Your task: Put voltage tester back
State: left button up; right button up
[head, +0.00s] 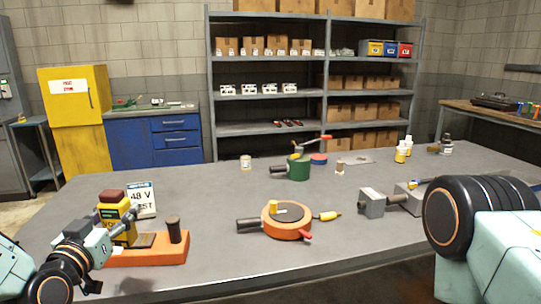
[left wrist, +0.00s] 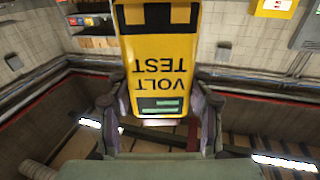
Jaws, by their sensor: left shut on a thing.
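The yellow voltage tester (head: 110,212) has a brown top and stands roughly upright at the left of the table. My left gripper (head: 118,232) is shut on it. In the left wrist view, the tester (left wrist: 160,65) shows its VOLT TEST lettering upside down, between the two fingers (left wrist: 165,120). My right gripper is not in view.
A 48 V TEST sign (head: 145,202) stands close behind the tester. An orange round device (head: 287,222) and a green one (head: 299,168) sit mid-table. Grey blocks (head: 372,203) lie to the right. The grey table (head: 215,200) is clear between sign and orange device.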

pick_arm(q)
jog(key=s+d+f+m+g+h+b, duration=0.1)
jog(key=s+d+f+m+h+b, duration=0.1)
jog(key=s+d+f, duration=0.5)
jog(key=s+d+f+m+g+h+b, duration=0.1)
jog(key=s+d+f+m+h+b, duration=0.2)
jog(key=s+d+f+h+b, duration=0.2)
jog(key=s+d+f+h, duration=0.1)
jog(key=s+f, duration=0.2)
jog(key=f, duration=0.4)
jog(key=shift+d+f+m, duration=0.15)
jog(key=shift+d+m, duration=0.15)
jog(key=shift+d, duration=0.05)
